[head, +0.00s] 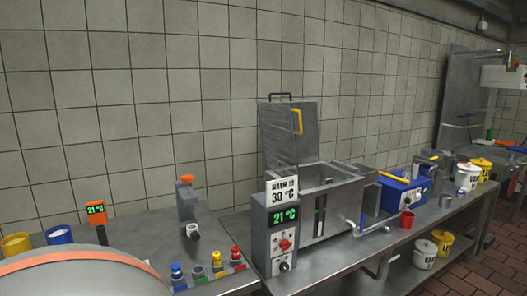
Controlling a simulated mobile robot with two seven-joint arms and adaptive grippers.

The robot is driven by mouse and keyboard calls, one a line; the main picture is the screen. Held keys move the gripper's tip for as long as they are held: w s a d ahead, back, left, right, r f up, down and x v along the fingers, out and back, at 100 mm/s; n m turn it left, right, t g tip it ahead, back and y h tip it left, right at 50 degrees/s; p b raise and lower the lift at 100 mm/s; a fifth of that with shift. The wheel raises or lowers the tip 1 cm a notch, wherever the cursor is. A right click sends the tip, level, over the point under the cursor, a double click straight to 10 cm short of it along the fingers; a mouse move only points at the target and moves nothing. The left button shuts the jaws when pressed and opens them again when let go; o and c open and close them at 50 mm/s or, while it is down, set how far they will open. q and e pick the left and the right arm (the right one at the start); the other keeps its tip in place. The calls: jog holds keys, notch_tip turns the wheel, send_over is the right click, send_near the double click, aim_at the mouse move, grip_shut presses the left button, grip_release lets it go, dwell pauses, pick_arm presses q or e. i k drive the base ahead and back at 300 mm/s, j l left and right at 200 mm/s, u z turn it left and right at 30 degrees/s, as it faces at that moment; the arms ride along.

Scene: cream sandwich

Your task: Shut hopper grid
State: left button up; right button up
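A steel hopper (345,196) stands on the bench near the middle, its top open. A grey panel (276,135) with a yellow handle (297,121) stands upright at its back left edge; it looks like the raised hopper grid, though its bars are too small to make out. A control box (257,235) at the hopper's front left has a green display reading 21 °C and a sign (282,190) reading 30 °C. Neither of my grippers is in view.
A blue machine (404,193) and a red cup (406,219) are right of the hopper. A large rounded grey vessel (75,280) fills the lower left. White and yellow buckets (480,172) stand farther right.

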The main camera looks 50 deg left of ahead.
aim_at(291, 110)
jog(key=u, duration=2.95)
jog(key=i+l, duration=0.1)
jog(key=l, duration=0.25)
jog(key=i+l+u, duration=0.1)
jog(key=l, duration=0.2)
jog(key=i+l, duration=0.1)
jog(key=l, duration=0.25)
